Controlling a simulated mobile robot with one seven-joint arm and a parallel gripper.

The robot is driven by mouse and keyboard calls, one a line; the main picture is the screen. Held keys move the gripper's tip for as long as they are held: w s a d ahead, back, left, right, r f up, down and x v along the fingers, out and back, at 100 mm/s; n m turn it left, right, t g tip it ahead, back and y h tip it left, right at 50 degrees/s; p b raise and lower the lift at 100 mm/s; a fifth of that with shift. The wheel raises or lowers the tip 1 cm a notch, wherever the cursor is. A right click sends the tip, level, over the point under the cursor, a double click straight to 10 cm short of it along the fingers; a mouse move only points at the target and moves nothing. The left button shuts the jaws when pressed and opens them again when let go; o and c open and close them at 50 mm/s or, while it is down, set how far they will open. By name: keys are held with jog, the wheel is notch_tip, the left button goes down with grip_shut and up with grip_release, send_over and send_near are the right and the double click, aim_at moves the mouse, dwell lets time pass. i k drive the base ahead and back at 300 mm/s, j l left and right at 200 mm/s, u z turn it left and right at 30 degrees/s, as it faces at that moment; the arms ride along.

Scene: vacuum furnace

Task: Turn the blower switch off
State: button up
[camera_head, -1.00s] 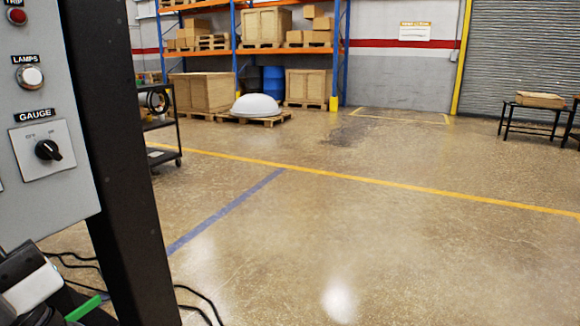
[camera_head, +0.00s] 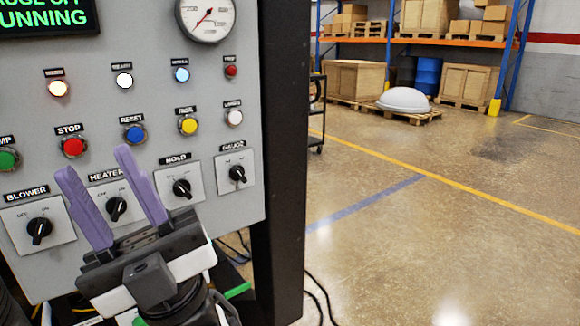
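The blower switch (camera_head: 39,231) is a black rotary knob on a white square plate, at the lower left of the grey control panel (camera_head: 215,85). Its label BLOWER is above it. The knob is tilted, and I cannot read for sure which mark it points at. My gripper (camera_head: 94,182) has two purple fingers, spread well apart with nothing between them. It is in front of the panel's lower part, to the right of the blower switch and over the area of the heater switch (camera_head: 116,208). I see no contact with any knob.
The hold switch (camera_head: 182,188) and gauge switch (camera_head: 238,173) continue the row to the right. Above are stop (camera_head: 74,145), reset (camera_head: 134,133) and other buttons, lamps and a dial (camera_head: 206,18). A black post (camera_head: 283,160) bounds the panel. Open floor lies to the right.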

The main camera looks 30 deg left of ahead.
aim_at(38, 228)
jog(key=u, duration=2)
jog(key=k+j+z, duration=0.15)
jog(key=k+j, duration=0.15)
jog(key=k+j+z, duration=0.2)
jog(key=k, duration=0.25)
